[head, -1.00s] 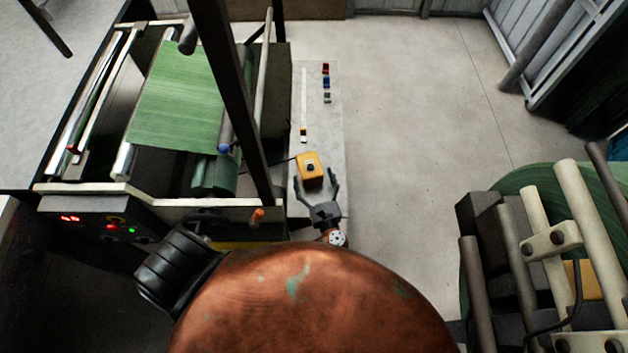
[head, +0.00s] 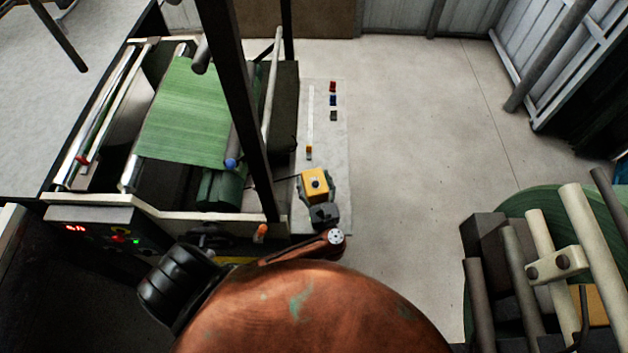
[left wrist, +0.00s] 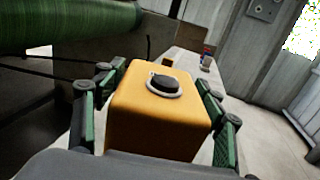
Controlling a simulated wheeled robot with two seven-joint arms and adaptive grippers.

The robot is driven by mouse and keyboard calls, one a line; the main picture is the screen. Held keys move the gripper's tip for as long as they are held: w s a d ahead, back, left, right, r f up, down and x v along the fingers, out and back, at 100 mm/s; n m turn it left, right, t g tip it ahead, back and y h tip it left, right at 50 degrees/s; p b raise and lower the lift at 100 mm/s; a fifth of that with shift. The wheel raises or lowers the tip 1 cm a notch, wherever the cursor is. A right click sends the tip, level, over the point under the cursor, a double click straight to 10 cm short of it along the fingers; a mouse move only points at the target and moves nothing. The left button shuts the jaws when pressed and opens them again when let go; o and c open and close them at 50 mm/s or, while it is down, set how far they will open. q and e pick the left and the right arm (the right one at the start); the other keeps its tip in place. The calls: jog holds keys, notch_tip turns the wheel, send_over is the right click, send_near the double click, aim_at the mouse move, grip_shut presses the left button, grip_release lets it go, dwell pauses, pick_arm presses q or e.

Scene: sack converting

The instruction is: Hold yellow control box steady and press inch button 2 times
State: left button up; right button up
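The yellow control box (head: 315,184) sits on the pale bench strip beside the machine, with a black round button (head: 315,184) in a light ring on top. In the left wrist view the box (left wrist: 155,125) fills the middle, and its button (left wrist: 164,85) is uncovered. My left gripper (head: 318,192) is around the box from the near side. Its green-padded fingers stand on either side of the box in the left wrist view (left wrist: 158,118), with narrow gaps showing, so it looks open. My right gripper is not in view.
Small red, blue and grey blocks (head: 333,100) and a small orange block (head: 309,153) lie farther along the strip. The machine with green sheet (head: 190,115) and a dark upright post (head: 240,110) stand to the left. A green roll and rods (head: 560,260) are at right. Floor between is clear.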

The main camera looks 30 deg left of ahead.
pick_arm(q)
jog(key=c, duration=1)
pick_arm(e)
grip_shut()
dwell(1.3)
